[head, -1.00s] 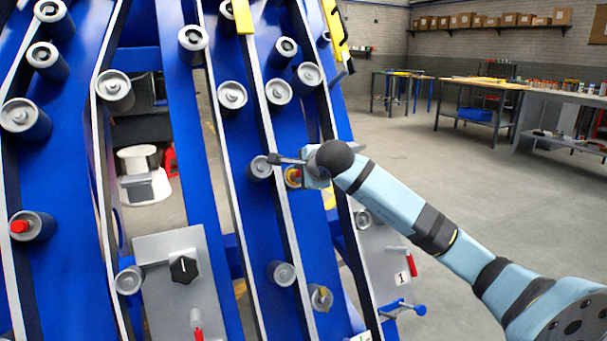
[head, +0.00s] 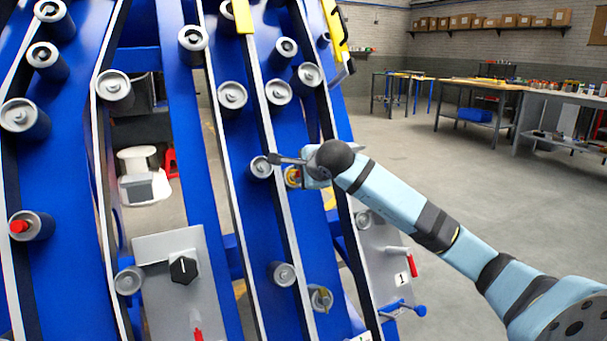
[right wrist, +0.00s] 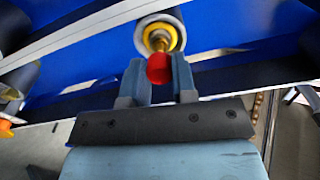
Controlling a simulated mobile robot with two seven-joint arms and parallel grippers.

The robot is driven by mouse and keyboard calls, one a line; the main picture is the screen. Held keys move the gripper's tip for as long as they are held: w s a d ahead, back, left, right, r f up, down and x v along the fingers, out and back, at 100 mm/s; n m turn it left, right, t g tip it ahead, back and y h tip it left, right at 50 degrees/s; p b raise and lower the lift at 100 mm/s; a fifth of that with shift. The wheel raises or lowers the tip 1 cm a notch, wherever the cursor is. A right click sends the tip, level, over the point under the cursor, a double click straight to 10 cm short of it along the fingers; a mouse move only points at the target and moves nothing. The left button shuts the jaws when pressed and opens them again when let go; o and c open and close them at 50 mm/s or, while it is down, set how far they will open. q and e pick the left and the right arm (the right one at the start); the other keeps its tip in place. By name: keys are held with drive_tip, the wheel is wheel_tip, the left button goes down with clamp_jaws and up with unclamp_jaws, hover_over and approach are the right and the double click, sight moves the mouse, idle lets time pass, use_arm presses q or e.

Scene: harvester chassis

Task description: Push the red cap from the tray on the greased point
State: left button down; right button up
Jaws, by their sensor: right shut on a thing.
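My right gripper (right wrist: 158,80) is shut on a small red cap (right wrist: 158,69), which sits between its two fingertips in the right wrist view. Just beyond the cap is a roller end with a yellow greased point (right wrist: 161,38). The cap overlaps its lower edge in the picture; I cannot tell whether they touch. In the head view my right gripper (head: 288,160) is at the blue frame, beside the yellow-marked roller end (head: 292,177), and it hides the cap. My left gripper is not in view. I cannot make out the tray.
Another red cap (head: 19,226) sits on a roller end at the far left. Grey rollers (head: 232,95) stick out along the blue rails around my gripper. A grey panel with a black knob (head: 183,268) is at lower left. The floor at right is clear, with workbenches (head: 490,88) behind.

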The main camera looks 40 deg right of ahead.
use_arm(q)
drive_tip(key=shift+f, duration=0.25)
use_arm(e)
drive_tip(key=shift+x, duration=1.15)
drive_tip(key=o, duration=1)
drive_tip(key=shift+c, duration=0.2)
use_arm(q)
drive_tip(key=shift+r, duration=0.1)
use_arm(e)
drive_tip(key=shift+s, duration=0.1)
use_arm(q)
drive_tip(key=p, duration=0.1)
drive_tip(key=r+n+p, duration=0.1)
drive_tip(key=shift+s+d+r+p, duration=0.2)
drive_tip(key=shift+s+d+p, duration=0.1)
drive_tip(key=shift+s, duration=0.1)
use_arm(e)
drive_tip(key=v, duration=1.3)
drive_tip(key=shift+s+r, duration=0.2)
drive_tip(key=shift+s, duration=0.05)
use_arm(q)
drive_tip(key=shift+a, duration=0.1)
